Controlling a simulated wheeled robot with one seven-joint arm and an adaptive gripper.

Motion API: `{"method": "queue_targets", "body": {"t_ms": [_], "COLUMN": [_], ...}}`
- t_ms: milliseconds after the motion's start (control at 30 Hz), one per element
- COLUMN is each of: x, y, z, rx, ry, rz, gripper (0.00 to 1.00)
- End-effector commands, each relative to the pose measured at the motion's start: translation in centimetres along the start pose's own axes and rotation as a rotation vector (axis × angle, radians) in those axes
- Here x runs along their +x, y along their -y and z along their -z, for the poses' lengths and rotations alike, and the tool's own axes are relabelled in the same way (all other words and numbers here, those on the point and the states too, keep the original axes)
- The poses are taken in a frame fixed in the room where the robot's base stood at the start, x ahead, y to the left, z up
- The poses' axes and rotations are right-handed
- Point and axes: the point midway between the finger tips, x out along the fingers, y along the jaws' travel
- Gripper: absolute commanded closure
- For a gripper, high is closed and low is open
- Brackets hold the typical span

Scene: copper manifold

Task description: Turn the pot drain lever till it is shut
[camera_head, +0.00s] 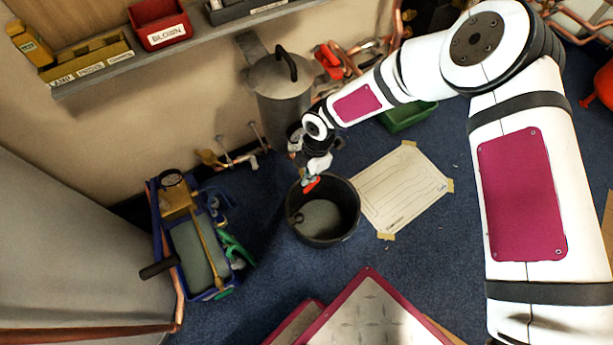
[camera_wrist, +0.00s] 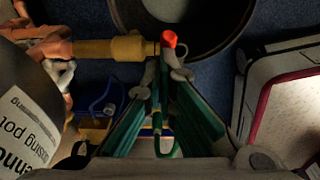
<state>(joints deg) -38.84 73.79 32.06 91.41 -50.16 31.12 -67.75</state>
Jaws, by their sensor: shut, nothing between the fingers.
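The grey pot (camera_head: 283,98) stands against the wall with its lid on; its labelled side fills the left of the wrist view (camera_wrist: 25,125). A brass drain valve (camera_wrist: 108,48) runs out from copper fittings beside it. The red lever end (camera_head: 311,184) shows above the black bucket's rim, and in the wrist view (camera_wrist: 169,38) it lies at the valve's outer end, just beyond my fingertips. My gripper (camera_head: 318,166) is shut and empty; its fingertips also show in the wrist view (camera_wrist: 165,70). I cannot tell whether they touch the lever. The arm's end hides much of the valve from the head camera.
A black bucket (camera_head: 347,235) stands below the valve. A blue tool crate (camera_head: 218,294) is at left, and a taped paper sheet (camera_head: 410,185) lies at right. A shelf with bins (camera_head: 90,75) runs along the wall. Magenta-edged panels (camera_head: 365,320) are in front. Carpet is open around the bucket.

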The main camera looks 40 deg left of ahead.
Motion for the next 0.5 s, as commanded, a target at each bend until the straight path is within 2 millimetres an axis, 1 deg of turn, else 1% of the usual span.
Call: {"method": "queue_targets", "body": {"t_ms": [33, 500], "x": [0.2, 0.1], "y": [0.1, 0.0], "z": [-0.3, -1.6], "rx": [0.007, 0.008], "ry": [-0.025, -0.268], "rz": [0.000, -0.002], "gripper": [1.00, 1.00]}}
